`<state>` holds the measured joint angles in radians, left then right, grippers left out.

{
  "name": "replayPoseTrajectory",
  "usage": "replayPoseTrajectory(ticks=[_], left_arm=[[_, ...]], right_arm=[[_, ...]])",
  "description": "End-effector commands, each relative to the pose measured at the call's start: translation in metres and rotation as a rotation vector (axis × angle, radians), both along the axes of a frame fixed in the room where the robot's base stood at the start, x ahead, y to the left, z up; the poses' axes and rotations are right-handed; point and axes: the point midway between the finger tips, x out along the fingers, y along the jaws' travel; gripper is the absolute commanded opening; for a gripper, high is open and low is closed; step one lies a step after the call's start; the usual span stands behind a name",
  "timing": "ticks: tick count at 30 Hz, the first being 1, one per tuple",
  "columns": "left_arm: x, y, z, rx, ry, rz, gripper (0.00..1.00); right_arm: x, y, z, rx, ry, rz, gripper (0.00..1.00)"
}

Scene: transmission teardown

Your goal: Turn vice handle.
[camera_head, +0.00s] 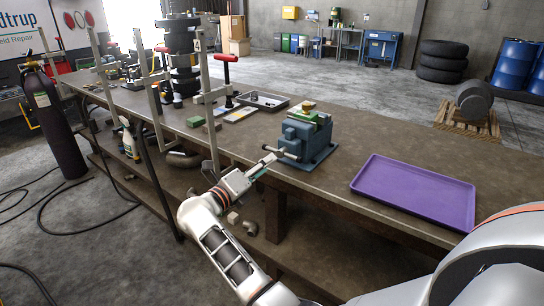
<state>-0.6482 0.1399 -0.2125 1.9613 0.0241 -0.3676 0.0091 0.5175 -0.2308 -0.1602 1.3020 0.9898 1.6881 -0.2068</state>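A blue-grey vice (304,137) is mounted on the near edge of the workbench, with a green and yellow piece (309,115) on top. Its handle (287,153) sticks out on the side facing me, low and to the left of the vice body.
The brown workbench (340,165) runs diagonally across the view. A purple tray (415,190) lies to the right of the vice. Upright metal bars and a red-handled clamp (226,75) stand on the left, with a grey tray (262,100) behind. A dark gas cylinder (55,125) stands at far left.

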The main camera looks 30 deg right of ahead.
Motion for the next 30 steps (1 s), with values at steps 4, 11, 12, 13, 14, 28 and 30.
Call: replayPoseTrajectory(ticks=[4,11,12,13,14,28,30], left_arm=[[0.0,0.0,-0.003,0.0,0.0,0.0,0.0],[0.0,0.0,-0.009,0.0,0.001,0.0,0.0],[0.0,0.0,-0.01,0.0,0.001,0.0,0.0],[0.0,0.0,-0.011,0.0,0.001,0.0,0.0],[0.0,0.0,-0.011,0.0,0.001,0.0,0.0],[0.0,0.0,-0.011,0.0,0.001,0.0,0.0],[0.0,0.0,-0.011,0.0,0.001,0.0,0.0]], right_arm=[[0.008,-0.022,0.0,-0.007,-0.001,-0.003,0.37],[0.021,-0.052,0.0,-0.008,-0.001,-0.001,0.37],[0.022,-0.056,0.0,-0.007,-0.001,-0.001,0.37],[0.023,-0.059,0.0,-0.007,-0.001,-0.001,0.37],[0.024,-0.06,0.0,-0.007,0.0,-0.001,0.37],[0.027,-0.067,0.0,-0.006,0.001,0.0,0.14],[0.027,-0.066,0.0,-0.006,0.001,0.0,0.0]])
